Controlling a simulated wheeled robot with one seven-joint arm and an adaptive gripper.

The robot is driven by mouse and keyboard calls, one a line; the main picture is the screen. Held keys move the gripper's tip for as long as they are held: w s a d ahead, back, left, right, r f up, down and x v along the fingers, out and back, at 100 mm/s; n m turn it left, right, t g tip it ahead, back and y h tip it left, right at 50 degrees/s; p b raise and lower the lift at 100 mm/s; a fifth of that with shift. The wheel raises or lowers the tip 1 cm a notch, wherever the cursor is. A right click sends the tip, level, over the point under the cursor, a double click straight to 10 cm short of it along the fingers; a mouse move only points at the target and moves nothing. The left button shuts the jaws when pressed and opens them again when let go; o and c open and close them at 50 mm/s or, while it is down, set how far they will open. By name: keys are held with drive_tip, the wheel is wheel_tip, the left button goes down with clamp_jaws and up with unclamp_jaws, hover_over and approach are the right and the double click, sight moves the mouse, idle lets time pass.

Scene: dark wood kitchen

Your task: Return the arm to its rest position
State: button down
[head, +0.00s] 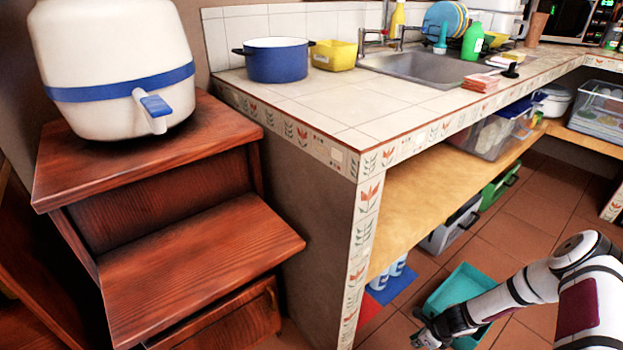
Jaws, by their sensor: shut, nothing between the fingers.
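My arm comes in from the lower right of the head view, white with black joints. My gripper (425,331) is at its end, low down near the bottom edge. It looks small and dark, with its fingers shut and nothing visible in them. It is in front of a teal tray (463,284) near the floor, overlapping it in the picture. Whether it touches the tray cannot be told.
A tiled counter (350,112) with a blue pot (277,60) and sink (430,66) runs along the back. A wooden shelf (425,196) is under it. A wooden step cabinet (200,262) with a white dispenser (112,50) stands left. Tiled floor (530,215) is open behind the arm.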

drive_tip(key=w+r+n, duration=0.3)
drive_tip(key=r, duration=0.6)
drive_tip(key=w+r+n, duration=0.3)
drive_tip(key=w+r, duration=0.1)
drive_tip(key=r, duration=0.5)
drive_tip(key=s+a+r+n, duration=0.1)
drive_tip(key=a+r+n, duration=0.3)
drive_tip(key=r, duration=0.8)
drive_tip(key=s+a+r+n, duration=0.2)
drive_tip(key=a+r+n, duration=0.15)
drive_tip(key=r, duration=0.75)
drive_tip(key=s+a+r+n+g, duration=0.2)
drive_tip(key=s+a+r+n, duration=0.25)
drive_tip(key=s+r, duration=0.55)
drive_tip(key=s+a+r+n+h, duration=0.1)
drive_tip(key=s+r+n, duration=0.5)
drive_tip(key=s, duration=0.8)
drive_tip(key=s+a+r+n+h, duration=0.1)
drive_tip(key=s+r+n, duration=0.2)
drive_tip(key=s+r, duration=0.7)
drive_tip(key=s+r+t+p, duration=0.3)
drive_tip(key=r+p, duration=2.6)
drive_tip(key=p, duration=0.1)
drive_tip(key=shift+s+n+t, duration=0.15)
drive_tip(key=shift+n+t, duration=0.15)
